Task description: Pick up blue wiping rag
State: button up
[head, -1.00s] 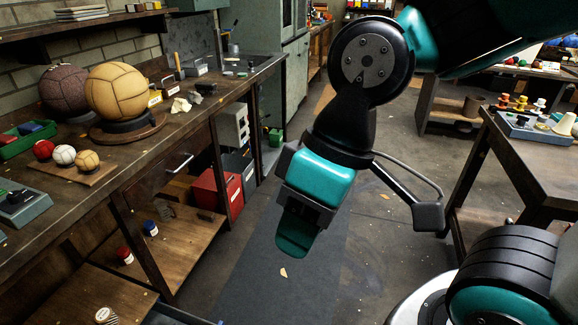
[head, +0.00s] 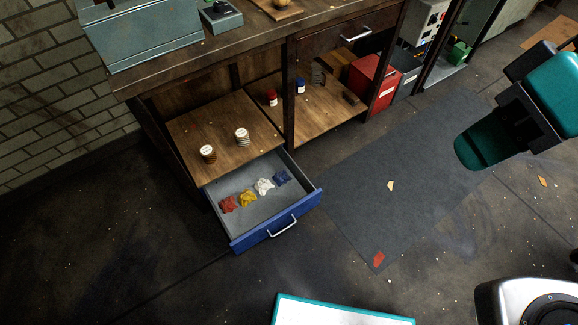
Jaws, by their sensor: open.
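The blue wiping rag (head: 281,178) lies crumpled in the open blue-fronted drawer (head: 240,244), at the drawer's right end. A white rag (head: 264,186), a yellow rag (head: 247,198) and a red rag (head: 228,204) lie in a row to its left. My gripper (head: 478,150) is at the right of the head view, well away from the drawer and above the floor. It is open and I see nothing between its fingers; only part of the fingers shows.
The workbench (head: 240,51) stands above the drawer, its top overhanging the back. Two round tins (head: 242,137) stand on the wooden shelf behind the drawer. A red box (head: 370,80) sits under the bench. A grey mat (head: 400,190) and bare floor lie between gripper and drawer.

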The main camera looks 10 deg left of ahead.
aim_at(281, 177)
jog(key=u, duration=0.2)
jog(key=k, duration=0.25)
jog(key=z, duration=0.2)
jog(key=i, duration=0.7)
jog(key=u, duration=1.05)
jog(key=i, duration=0.45)
jog(key=u, duration=0.35)
